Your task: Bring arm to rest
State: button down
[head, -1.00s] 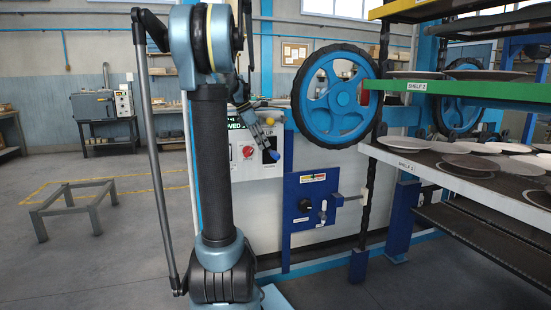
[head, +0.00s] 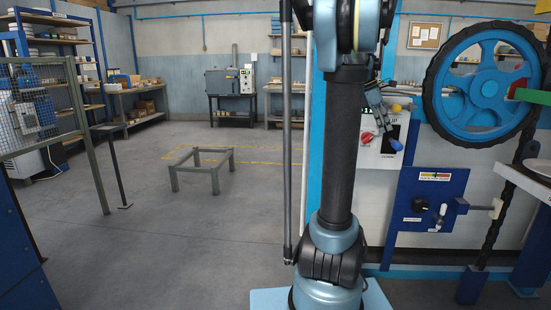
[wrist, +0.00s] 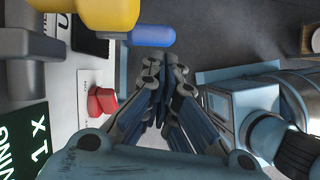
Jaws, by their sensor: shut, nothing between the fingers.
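My gripper (wrist: 165,75) is shut and empty in the wrist view, its fingers meeting at the tips. In the head view the gripper (head: 382,112) hangs beside my upright arm, in front of the control panel (head: 376,155). The panel's red knob (wrist: 103,101), a yellow part (wrist: 105,12) and a blue part (wrist: 153,36) lie close to the fingers in the wrist view. I cannot tell if anything touches them. In the head view the red knob (head: 366,138) and blue part (head: 396,146) show just below the gripper.
A blue handwheel (head: 487,85) and a blue lever panel (head: 430,205) stand to the right. Rack shelves (head: 530,178) edge in at the far right. A low metal frame (head: 202,165) stands on open floor to the left. A mesh fence (head: 45,110) is at the far left.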

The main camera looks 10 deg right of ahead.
jog(key=s+a+f+m+t+y, duration=0.1)
jog(key=s+a+f+m, duration=0.2)
jog(key=s+a+f, duration=0.5)
jog(key=s+a+f+m+t+y, duration=0.1)
jog(key=s+a+f+m, duration=0.15)
jog(key=a, duration=0.95)
jog(key=s+a+f+m+t+y, duration=0.1)
jog(key=s+a+f+m+y, duration=0.2)
jog(key=s+a+f+m, duration=0.5)
jog(key=s+a+f, duration=0.4)
jog(key=s+f, duration=0.2)
jog(key=f, duration=0.1)
jog(key=shift+a+f+t, duration=0.2)
jog(key=shift+a+t, duration=0.2)
jog(key=shift+w+f, duration=0.2)
jog(key=shift+w, duration=0.25)
